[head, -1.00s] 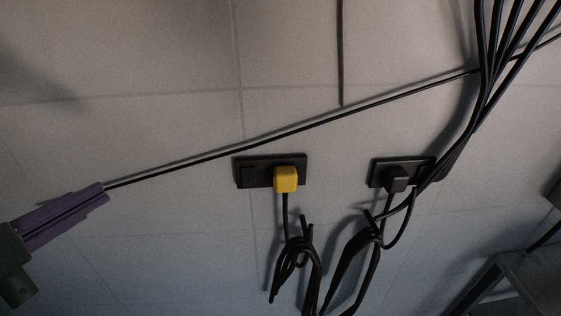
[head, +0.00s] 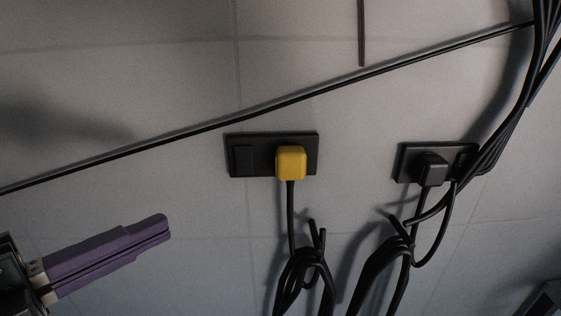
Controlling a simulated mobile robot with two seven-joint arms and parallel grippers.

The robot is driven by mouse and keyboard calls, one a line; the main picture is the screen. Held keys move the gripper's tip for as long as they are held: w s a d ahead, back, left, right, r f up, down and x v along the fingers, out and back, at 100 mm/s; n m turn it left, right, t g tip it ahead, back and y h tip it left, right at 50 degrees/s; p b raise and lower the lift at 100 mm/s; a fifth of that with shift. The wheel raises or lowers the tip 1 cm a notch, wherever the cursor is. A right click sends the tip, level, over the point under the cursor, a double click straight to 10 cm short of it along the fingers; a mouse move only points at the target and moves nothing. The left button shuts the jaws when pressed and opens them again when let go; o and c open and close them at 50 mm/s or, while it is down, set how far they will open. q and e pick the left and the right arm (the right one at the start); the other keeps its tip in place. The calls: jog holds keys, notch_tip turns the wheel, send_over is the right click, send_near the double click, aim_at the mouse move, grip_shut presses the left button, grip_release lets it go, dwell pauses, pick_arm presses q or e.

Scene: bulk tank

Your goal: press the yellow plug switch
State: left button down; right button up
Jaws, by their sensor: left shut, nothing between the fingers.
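A yellow plug (head: 291,163) sits in the right part of a dark wall plate (head: 265,140). A dark rectangular switch (head: 243,159) shows on the left part of that plate. A black cable hangs down from the yellow plug. My left gripper (head: 163,227), with purple fingers, is shut and empty at the lower left. Its tips point right and slightly up, below and left of the plate and apart from it. My right gripper is not in view.
A second dark wall plate (head: 408,160) with a black plug (head: 431,169) is to the right. Looped black cables (head: 305,270) hang below both plates. A thin cable (head: 265,110) crosses the wall above the plates. A cable bundle (head: 520,90) runs down at the right. The wall left of the plate is clear.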

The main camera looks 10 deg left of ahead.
pick_arm(q)
jog(key=p, duration=0.1)
send_near(244, 160)
jog(key=w+d+f, duration=0.1)
jog(key=d, duration=0.4)
jog(key=shift+w+a+f, duration=0.15)
jog(key=shift+w+f, duration=0.05)
jog(key=shift+w, duration=0.5)
jog(key=shift+w+a+f, duration=0.2)
jog(key=shift+w, duration=0.5)
jog(key=shift+w+a+f, duration=0.15)
jog(key=shift+w+f, duration=0.05)
jog(key=shift+w, duration=0.5)
